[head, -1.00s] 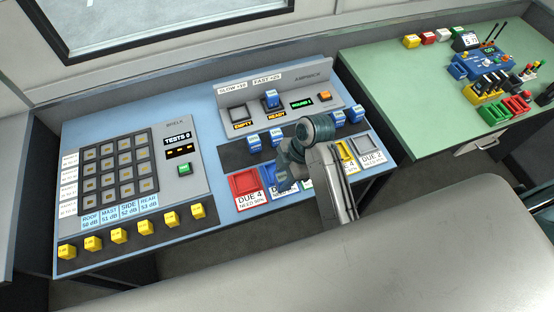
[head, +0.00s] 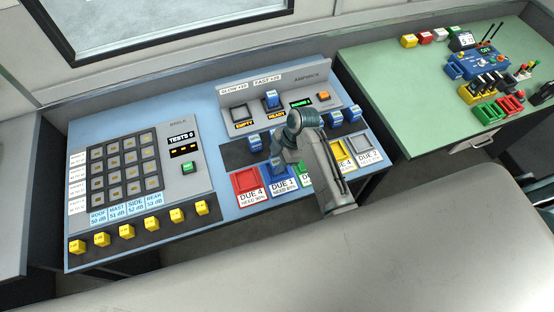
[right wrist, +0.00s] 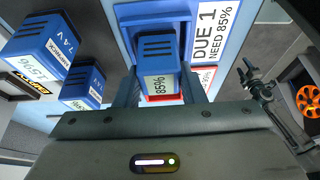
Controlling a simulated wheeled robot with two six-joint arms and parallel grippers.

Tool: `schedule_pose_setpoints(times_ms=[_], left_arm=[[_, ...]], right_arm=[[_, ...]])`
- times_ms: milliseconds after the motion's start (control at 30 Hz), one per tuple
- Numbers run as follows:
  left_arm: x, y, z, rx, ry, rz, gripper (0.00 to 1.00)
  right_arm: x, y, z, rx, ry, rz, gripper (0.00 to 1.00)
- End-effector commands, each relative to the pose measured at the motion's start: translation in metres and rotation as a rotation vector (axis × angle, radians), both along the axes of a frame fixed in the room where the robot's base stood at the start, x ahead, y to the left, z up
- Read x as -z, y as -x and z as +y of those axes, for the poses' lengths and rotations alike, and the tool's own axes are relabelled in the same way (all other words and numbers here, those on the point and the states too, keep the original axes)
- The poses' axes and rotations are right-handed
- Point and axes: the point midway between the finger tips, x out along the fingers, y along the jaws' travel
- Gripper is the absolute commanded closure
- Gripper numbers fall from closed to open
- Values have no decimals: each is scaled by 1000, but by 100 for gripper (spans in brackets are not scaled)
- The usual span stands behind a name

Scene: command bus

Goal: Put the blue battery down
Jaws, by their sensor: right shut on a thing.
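The blue battery (right wrist: 158,48), marked 85%, is between the two fingers of my right gripper (right wrist: 161,88) in the right wrist view. My right gripper (head: 279,158) is shut on it. In the head view the battery (head: 277,166) shows partly beneath my wrist, at the blue tray (head: 289,191) labelled DUE 1, NEED 85%. In the right wrist view the battery overlaps the blue tray (right wrist: 126,38); whether it touches the tray floor I cannot tell. My left gripper is not in view.
Other blue batteries stand nearby, one marked 15% (right wrist: 38,45) and one lower one (right wrist: 82,88). A red tray (head: 246,181) is just left of the blue one; green, yellow and grey trays lie right. The charger (head: 272,101) holds a battery behind.

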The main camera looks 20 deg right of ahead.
Motion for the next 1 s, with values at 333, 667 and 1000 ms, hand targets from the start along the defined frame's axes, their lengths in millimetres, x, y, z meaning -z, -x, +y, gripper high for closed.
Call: schedule_pose_setpoints(times_ms=[333, 667, 1000], left_arm=[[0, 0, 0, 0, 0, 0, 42], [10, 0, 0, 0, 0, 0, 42], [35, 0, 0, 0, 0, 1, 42]], right_arm=[[1, 0, 0, 0, 0, 0, 42], [-15, -1, -8, 1, 1, -5, 42], [-82, -3, -36, 0, 3, -5, 42]])
